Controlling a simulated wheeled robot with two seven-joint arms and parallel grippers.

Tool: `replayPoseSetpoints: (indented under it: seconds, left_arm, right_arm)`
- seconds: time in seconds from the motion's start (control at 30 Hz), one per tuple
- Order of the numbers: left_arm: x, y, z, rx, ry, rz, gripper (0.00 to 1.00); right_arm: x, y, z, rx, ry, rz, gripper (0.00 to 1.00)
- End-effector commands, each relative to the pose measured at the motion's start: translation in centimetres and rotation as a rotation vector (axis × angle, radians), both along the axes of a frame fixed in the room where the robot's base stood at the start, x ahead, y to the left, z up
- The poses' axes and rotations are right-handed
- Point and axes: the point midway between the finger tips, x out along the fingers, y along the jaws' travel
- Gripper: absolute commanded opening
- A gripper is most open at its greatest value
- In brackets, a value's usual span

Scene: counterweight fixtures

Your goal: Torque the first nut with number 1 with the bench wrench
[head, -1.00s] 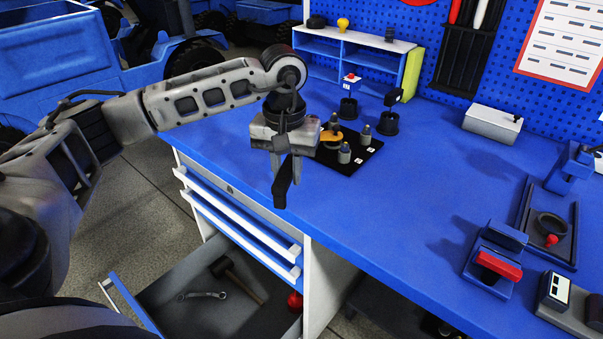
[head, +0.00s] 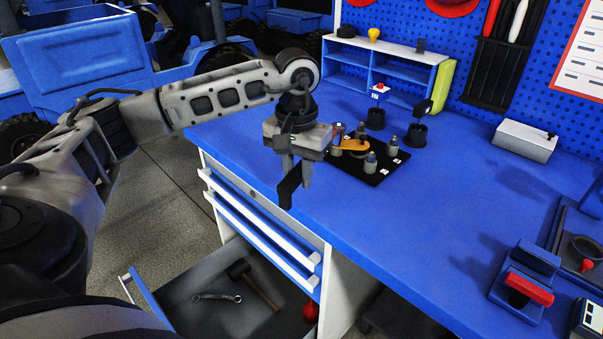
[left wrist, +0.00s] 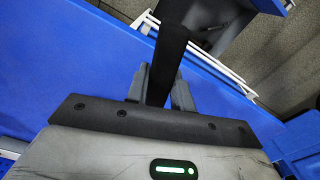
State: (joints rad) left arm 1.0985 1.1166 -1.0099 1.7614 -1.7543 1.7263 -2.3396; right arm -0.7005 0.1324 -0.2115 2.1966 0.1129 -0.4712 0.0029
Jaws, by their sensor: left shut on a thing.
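My left gripper (head: 292,165) points down above the near left edge of the bench and is shut on a black bar-like tool (head: 289,188), probably the bench wrench. Beyond the gripper, a black mat (head: 375,177) holds several grey posts with small tops, including a front post (head: 370,163), with white number labels too small to read. My right gripper is not in view.
An open drawer (head: 185,313) below holds a silver spanner (head: 217,297), a hammer (head: 240,271) and a red ball (head: 310,311). The middle of the blue bench (head: 440,220) is clear.

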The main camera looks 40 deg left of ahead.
Motion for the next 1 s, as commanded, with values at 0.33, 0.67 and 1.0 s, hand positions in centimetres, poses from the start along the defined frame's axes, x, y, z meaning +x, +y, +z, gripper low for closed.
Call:
replayPoseSetpoints:
  seconds: [0.33, 0.67, 1.0]
  left_arm:
    - [0.1, 0.0, 0.4, -0.001, -0.004, 0.001, 0.00]
    - [0.1, 0.0, 2.0, -0.001, -0.004, 0.002, 0.00]
    - [0.1, 0.0, 3.6, -0.001, -0.004, 0.002, 0.00]
  right_arm:
    - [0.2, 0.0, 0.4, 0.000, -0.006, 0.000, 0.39]
    - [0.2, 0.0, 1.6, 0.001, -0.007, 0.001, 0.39]
    - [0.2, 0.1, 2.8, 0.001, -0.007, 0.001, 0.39]
